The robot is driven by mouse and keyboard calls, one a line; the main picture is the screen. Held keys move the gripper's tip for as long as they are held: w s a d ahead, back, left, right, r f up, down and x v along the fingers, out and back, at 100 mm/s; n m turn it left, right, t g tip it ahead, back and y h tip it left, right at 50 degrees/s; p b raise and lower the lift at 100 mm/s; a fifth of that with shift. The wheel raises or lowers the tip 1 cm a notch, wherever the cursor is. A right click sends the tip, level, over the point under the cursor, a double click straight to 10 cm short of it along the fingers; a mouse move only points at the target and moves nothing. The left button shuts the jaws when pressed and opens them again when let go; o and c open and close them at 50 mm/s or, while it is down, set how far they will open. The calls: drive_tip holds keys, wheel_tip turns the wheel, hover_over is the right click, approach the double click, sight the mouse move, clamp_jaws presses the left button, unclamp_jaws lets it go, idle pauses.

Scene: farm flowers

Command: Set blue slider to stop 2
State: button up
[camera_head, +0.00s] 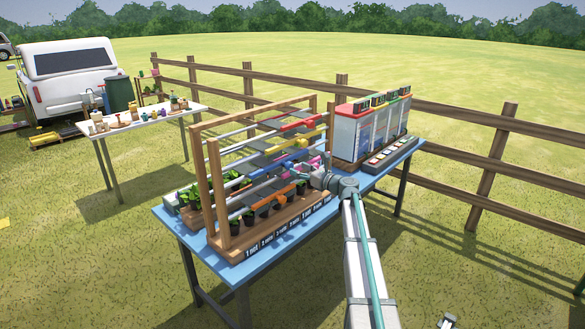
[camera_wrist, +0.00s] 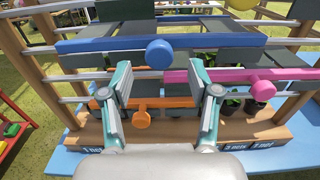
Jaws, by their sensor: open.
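The blue slider (camera_wrist: 90,45) is a long bar across the wooden rack in the wrist view. Its round blue knob (camera_wrist: 159,54) faces me near the middle of the picture. My gripper (camera_wrist: 160,66) is open, its two fingers spread to either side below the knob. The knob shows just past the fingertips, between them, and no grip on it is visible. In the head view my gripper (camera_head: 314,179) is at the rack's right end.
An orange slider knob (camera_wrist: 141,119) shows between my fingers, lower down. A pink slider knob (camera_wrist: 263,90) is right of them. Potted plants (camera_head: 264,209) line the rack's base on the blue table (camera_head: 173,217). A cabinet (camera_head: 345,137) stands behind the rack.

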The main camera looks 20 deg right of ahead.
drive_tip(key=v, duration=0.6)
drive_tip(key=shift+s, duration=0.1)
idle(0.3)
drive_tip(key=s+a+f+n+g+h, duration=0.1)
drive_tip(key=s+a+f+n+g, duration=0.35)
drive_tip(key=s+f+n, duration=0.6)
drive_tip(key=s+a+f+n+g+h, duration=0.1)
drive_tip(key=s+a+f+n+g, duration=0.45)
drive_tip(key=f, duration=1.05)
drive_tip(key=s+a+f+n+g+h, duration=0.15)
drive_tip(key=s+a+f+n, duration=0.25)
drive_tip(key=s+f, duration=0.75)
drive_tip(key=s+a+f+n+g+h, duration=0.1)
drive_tip(key=s+f, duration=0.5)
drive_tip(key=s, duration=0.8)
drive_tip(key=s+a+f+n+g+h, duration=0.2)
drive_tip(key=s+a+f+n+g, duration=0.2)
drive_tip(key=s, duration=1)
drive_tip(key=s+a+f+n+g+h, duration=0.2)
drive_tip(key=s+f+n+g, duration=0.3)
drive_tip(key=s, duration=0.9)
wheel_tip(320, 180, down, 3)
drive_tip(key=shift+a+f+g, duration=0.2)
drive_tip(key=shift+a+g, duration=0.35)
drive_tip(key=shift+a, duration=0.1)
